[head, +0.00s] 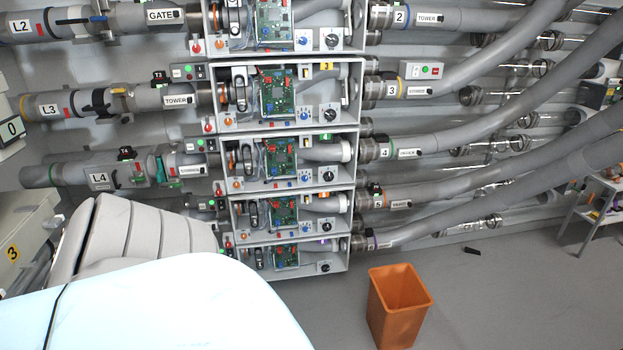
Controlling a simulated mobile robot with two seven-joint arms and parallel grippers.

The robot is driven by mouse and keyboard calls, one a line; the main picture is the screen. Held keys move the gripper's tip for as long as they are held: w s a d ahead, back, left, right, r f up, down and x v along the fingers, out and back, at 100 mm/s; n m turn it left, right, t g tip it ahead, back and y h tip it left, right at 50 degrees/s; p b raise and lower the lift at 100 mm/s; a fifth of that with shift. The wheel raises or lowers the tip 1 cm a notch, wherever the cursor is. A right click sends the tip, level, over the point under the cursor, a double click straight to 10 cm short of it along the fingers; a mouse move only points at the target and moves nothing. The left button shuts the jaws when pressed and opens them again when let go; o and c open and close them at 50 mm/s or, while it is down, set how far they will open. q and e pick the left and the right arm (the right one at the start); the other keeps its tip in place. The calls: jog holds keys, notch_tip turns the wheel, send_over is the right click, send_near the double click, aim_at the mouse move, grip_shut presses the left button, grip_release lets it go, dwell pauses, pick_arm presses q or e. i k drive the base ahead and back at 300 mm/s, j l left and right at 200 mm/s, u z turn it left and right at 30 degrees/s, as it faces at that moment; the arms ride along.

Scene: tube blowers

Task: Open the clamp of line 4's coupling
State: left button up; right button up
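Line 4's grey tube (60,174) with the L4 label (98,178) runs across the left of the head view to the rack of boxes. A green lever-like part (160,169) sits on it right of the label, with a small black device (126,154) on top. This green part may be the coupling's clamp; whether it is open or closed is too small to tell. On the far side of the rack, line 4 continues past a number 4 label (384,153). Neither of my grippers is in view.
Line 3's tube (70,105) lies above line 4, with a black lever (98,101) on it. Open-fronted boxes with green circuit boards stand centre. My own arm and body cover the lower left.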

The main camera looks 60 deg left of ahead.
aim_at(177, 184)
jog(key=u, duration=2.95)
jog(key=i+u, duration=0.2)
jog(key=u, duration=0.2)
jog(key=i+l+u, duration=0.15)
jog(key=u, duration=0.25)
jog(key=i+l+u, duration=0.35)
jog(key=i+l, duration=0.5)
jog(key=l, duration=0.15)
jog(key=i+l, duration=0.65)
jog(key=l, duration=0.15)
